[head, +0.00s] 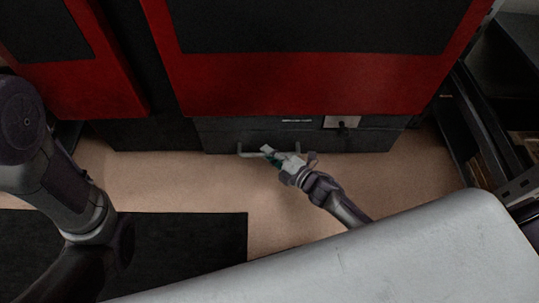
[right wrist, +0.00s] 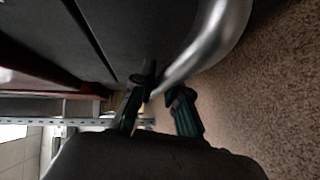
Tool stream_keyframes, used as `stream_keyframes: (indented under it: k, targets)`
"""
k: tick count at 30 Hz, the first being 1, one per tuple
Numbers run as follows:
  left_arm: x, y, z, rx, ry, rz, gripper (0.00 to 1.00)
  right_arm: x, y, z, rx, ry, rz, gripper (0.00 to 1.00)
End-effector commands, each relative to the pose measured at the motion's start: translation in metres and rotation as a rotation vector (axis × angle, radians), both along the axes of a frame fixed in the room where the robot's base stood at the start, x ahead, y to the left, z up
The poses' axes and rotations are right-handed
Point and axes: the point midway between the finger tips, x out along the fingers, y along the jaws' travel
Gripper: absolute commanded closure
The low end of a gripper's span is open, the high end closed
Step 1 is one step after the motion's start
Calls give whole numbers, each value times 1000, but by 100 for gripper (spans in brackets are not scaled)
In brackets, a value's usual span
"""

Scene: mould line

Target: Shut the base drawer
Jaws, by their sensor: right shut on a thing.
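The base drawer (head: 222,140) is a dark grey front low under the red and black machine, just above the floor. Its metal bar handle (head: 246,152) runs along the front. My right gripper (head: 270,154) is shut on this handle. In the right wrist view the handle (right wrist: 212,45) is a bent, shiny bar whose end runs between the two fingers of the right gripper (right wrist: 160,86). I cannot tell from these views how far the drawer stands out. My left arm shows at the left of the head view, but its gripper is not seen.
The red and black machine body (head: 300,85) stands above the drawer. A dark rack (head: 480,125) stands at the right. A black mat (head: 190,240) lies on the tan floor (head: 170,180), which is clear in front of the drawer.

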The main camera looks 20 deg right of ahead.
Motion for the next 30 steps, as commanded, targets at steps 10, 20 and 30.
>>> stream_keyframes:
  k: [10, 20, 30]
  targets:
    - [1, 0, -1, 0, 2, 0, 100, 4, -4, 0, -5, 1, -13, 65]
    - [0, 1, -1, -2, 4, 1, 100, 2, -3, 0, -4, 2, -9, 61]
    - [0, 0, -1, -2, 2, 0, 100, -43, -28, 6, -5, 4, -10, 61]
